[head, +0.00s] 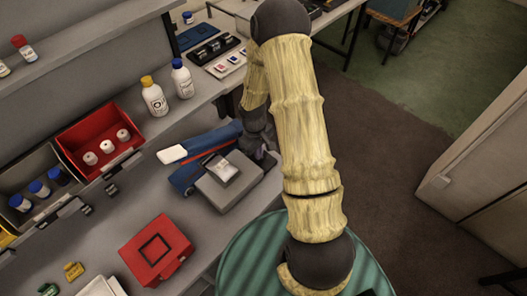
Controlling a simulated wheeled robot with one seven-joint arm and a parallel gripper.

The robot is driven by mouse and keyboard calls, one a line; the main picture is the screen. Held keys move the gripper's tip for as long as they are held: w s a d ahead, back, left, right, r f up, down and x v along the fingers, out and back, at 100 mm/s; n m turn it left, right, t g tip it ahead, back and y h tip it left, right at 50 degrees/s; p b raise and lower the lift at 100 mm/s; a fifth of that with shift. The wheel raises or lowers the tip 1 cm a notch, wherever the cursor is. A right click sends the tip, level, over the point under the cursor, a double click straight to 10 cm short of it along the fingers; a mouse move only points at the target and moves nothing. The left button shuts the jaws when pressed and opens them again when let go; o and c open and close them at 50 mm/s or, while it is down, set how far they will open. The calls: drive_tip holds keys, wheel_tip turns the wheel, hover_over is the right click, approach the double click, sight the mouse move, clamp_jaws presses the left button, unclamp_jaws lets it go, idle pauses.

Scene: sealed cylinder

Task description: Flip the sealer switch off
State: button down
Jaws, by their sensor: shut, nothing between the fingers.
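What looks like the sealer is a long blue body (210,142) with an orange-red stripe and a white-tipped end (172,154), lying on the grey bench (95,215). A grey box (232,192) with a small clear-topped piece on it sits against its front side. My gripper (262,155), dark grey, is low at the sealer's right end and beside the grey box. It is shut and empty, partly hidden by my arm. Whether it touches the sealer is unclear. I cannot make out the switch; the sealer's right end is partly hidden.
A red box (156,252) with a square outline stands at the front. A red bin (99,138) with white-capped vials and a grey bin (32,186) with blue-capped vials are at left. Two white bottles (154,96) stand behind the sealer. Dark floor (400,150) is free at right.

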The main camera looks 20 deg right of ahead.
drive_tip(key=shift+d, duration=0.1)
drive_tip(key=shift+r, duration=0.1)
drive_tip(key=r+p, duration=0.1)
drive_tip(key=r, duration=0.1)
drive_tip(key=r+p, duration=0.2)
drive_tip(key=shift+w, duration=0.2)
wheel_tip(320, 180, up, 10)
drive_tip(key=w+b, duration=0.1)
drive_tip(key=b, duration=0.1)
drive_tip(key=shift+w+a+f, duration=0.15)
drive_tip(key=shift+w+a, duration=0.1)
drive_tip(key=shift+a, duration=0.2)
drive_tip(key=m, duration=0.6)
drive_tip(key=d+m+b, duration=0.1)
drive_tip(key=m, duration=0.5)
drive_tip(key=m+b, duration=0.1)
drive_tip(key=m, duration=0.5)
drive_tip(key=shift+s+d+g, duration=0.3)
drive_tip(key=shift+s+d, duration=0.1)
